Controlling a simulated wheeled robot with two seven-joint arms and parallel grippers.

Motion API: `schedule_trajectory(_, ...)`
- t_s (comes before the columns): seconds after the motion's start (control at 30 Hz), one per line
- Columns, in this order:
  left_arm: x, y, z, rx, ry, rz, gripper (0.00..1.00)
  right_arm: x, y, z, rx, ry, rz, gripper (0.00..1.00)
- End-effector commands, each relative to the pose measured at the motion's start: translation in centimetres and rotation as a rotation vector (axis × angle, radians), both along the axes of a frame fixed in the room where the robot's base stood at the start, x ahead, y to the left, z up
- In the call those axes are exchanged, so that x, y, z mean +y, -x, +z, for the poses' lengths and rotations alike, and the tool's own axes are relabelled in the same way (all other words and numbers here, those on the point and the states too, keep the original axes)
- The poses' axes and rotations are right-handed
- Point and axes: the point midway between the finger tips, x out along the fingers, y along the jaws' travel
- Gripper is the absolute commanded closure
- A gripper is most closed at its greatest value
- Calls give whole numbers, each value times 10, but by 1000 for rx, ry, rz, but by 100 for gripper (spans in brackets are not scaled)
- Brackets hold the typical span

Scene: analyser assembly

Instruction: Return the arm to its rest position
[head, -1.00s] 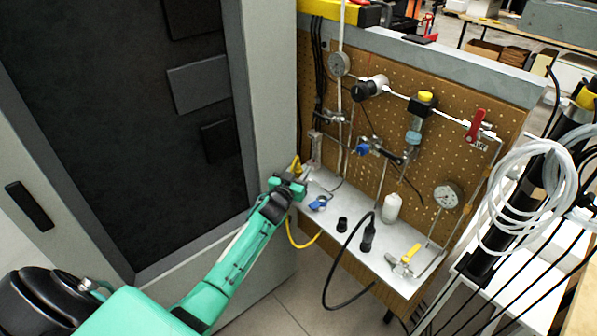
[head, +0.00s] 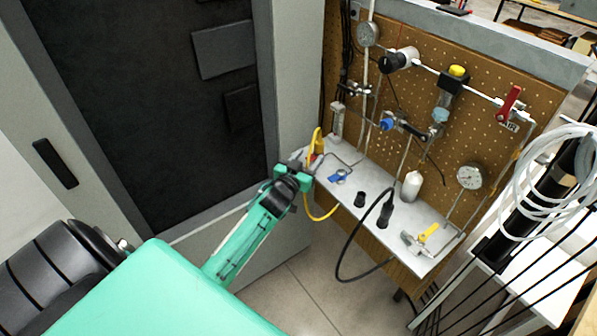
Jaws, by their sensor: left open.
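My left arm comes in from the lower left, green with black joints. Its gripper (head: 312,168) is open at the left end of the narrow grey shelf (head: 385,197), beside the yellow piece (head: 318,142) there. The fingers are small and partly hidden by the wrist, and I see nothing held between them. I cannot tell whether the fingers touch the shelf. My right gripper is not in view.
A brown pegboard (head: 490,115) with pipes, a red-handled valve (head: 510,104) and a gauge (head: 470,176) stands behind the shelf. A white bottle (head: 411,185), a black cable and a yellow-handled valve (head: 428,232) are on the shelf. A grey cabinet (head: 297,80) stands close left. Floor below is clear.

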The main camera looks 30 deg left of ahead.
Motion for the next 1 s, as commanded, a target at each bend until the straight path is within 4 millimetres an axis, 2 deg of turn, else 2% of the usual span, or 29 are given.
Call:
schedule_trajectory(0.1,-2,22,-2,1,0,-1,50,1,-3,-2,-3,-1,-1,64)
schedule_trajectory(0.3,-4,47,-1,0,1,0,50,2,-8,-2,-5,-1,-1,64)
schedule_trajectory(0.63,-5,58,0,0,0,0,50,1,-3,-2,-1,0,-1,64)
schedule_trajectory(0.73,-6,58,-8,16,0,1,50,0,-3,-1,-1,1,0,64)
schedule_trajectory(0.77,-6,59,-15,29,2,1,50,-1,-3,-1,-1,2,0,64)
schedule_trajectory(0.87,-8,64,-57,109,3,2,50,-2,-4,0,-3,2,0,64)
schedule_trajectory(0.97,-14,78,-123,237,0,1,50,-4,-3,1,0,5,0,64)
schedule_trajectory(1.0,-18,87,-152,293,-1,-2,50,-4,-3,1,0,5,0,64)
